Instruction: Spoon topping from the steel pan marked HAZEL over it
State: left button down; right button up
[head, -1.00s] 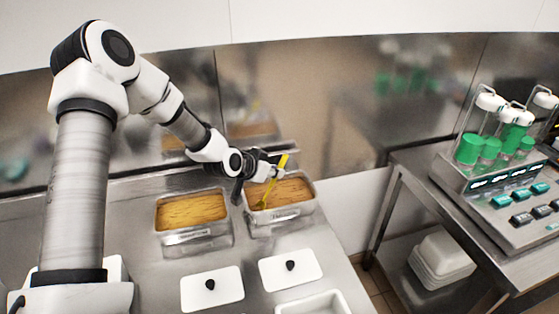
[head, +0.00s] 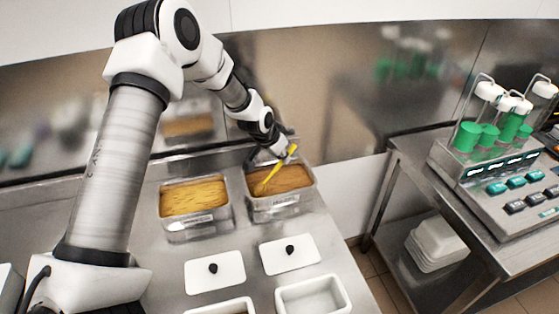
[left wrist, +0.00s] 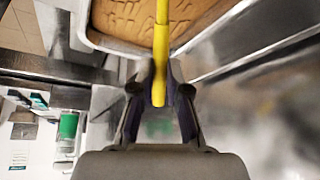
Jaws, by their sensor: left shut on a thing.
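My left gripper (head: 277,153) is shut on a yellow spoon (head: 279,168) above the right-hand steel pan (head: 283,204). The spoon slants down to the left and its lower end meets the brown topping (head: 290,178) in that pan; its tip is hard to make out. In the left wrist view the fingers (left wrist: 160,85) clasp the yellow handle (left wrist: 160,50), with the brown topping (left wrist: 125,20) beyond. A second steel pan (head: 197,229) to the left holds a yellower topping (head: 195,198). The pan labels are too small to read. My right gripper is not in view.
Two white lids with black knobs, one left (head: 214,271) and one right (head: 290,254), lie in front of the pans. An empty white tub (head: 313,296) stands at the front edge. A machine with green-filled cylinders (head: 490,135) stands on the right table.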

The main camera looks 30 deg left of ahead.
aim_at(294, 144)
pick_arm(q)
jog(key=shift+w+d+r, duration=0.1)
jog(key=shift+w+r, duration=0.15)
jog(key=shift+r, duration=0.5)
jog(key=shift+w+r, duration=0.25)
jog(key=shift+r, duration=0.45)
jog(key=shift+w+r+g+p, duration=0.15)
jog(key=shift+w+g+p, duration=0.2)
jog(key=shift+p, duration=0.1)
jog(key=shift+w+d+r+g, duration=0.1)
jog(key=shift+w+d+g, duration=0.05)
jog(key=shift+w+g, duration=0.2)
jog(key=shift+w+d+g+p, duration=0.1)
jog(key=shift+w+g+p, duration=0.35)
jog(key=shift+p, duration=0.6)
jog(key=shift+w+g+y+p, duration=0.3)
jog(key=shift+w+g+p, duration=0.25)
jog(key=shift+g+p, duration=0.15)
jog(key=shift+w+d, duration=0.15)
